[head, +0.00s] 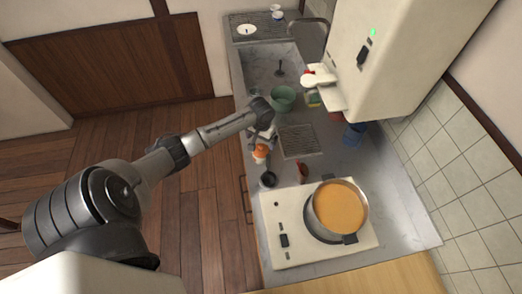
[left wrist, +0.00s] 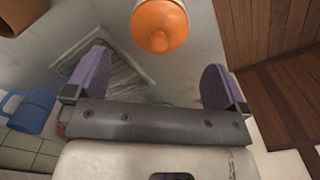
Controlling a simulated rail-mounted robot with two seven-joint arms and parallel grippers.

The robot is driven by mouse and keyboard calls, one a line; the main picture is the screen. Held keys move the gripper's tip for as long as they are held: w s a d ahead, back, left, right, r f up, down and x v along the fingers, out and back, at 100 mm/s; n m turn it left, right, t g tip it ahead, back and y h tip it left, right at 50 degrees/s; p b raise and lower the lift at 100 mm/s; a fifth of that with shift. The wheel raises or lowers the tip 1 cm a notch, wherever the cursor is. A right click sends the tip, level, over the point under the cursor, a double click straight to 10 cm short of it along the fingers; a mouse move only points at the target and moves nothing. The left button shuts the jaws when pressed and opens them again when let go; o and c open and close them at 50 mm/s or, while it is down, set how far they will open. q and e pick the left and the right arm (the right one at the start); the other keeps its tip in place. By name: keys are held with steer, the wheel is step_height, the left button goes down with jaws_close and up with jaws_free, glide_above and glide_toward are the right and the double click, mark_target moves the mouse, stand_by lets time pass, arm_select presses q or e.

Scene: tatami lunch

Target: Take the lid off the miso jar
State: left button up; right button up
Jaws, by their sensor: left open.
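An orange-topped jar, which I take to be the miso jar (head: 261,153), stands on the grey counter near its left edge. In the left wrist view its rounded orange lid (left wrist: 158,25) with a small knob shows at the top centre; a pale patch beside it may be the jar body. My left gripper (head: 262,137) is at the jar, partly overlapping it in the head view. In the left wrist view the two purple fingers (left wrist: 156,78) are spread wide with nothing between them, and the lid lies beyond their tips. My right gripper is not in view.
A ridged drain tray (head: 298,141) lies right of the jar. A small dark cup (head: 268,179) and a reddish-brown item (head: 302,172) stand near the stove (head: 283,257), which bears a pot (head: 314,211). A green bowl (head: 283,98) and blue mug (head: 353,134) are farther back.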

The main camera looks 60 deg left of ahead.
mark_target(261, 145)
arm_select(q)
steer(key=shift+s+d+f, duration=0.1)
steer(key=shift+f, duration=1.25)
steer(key=shift+d+f, duration=0.1)
steer(key=shift+f, duration=1.25)
steer(key=c, duration=0.9)
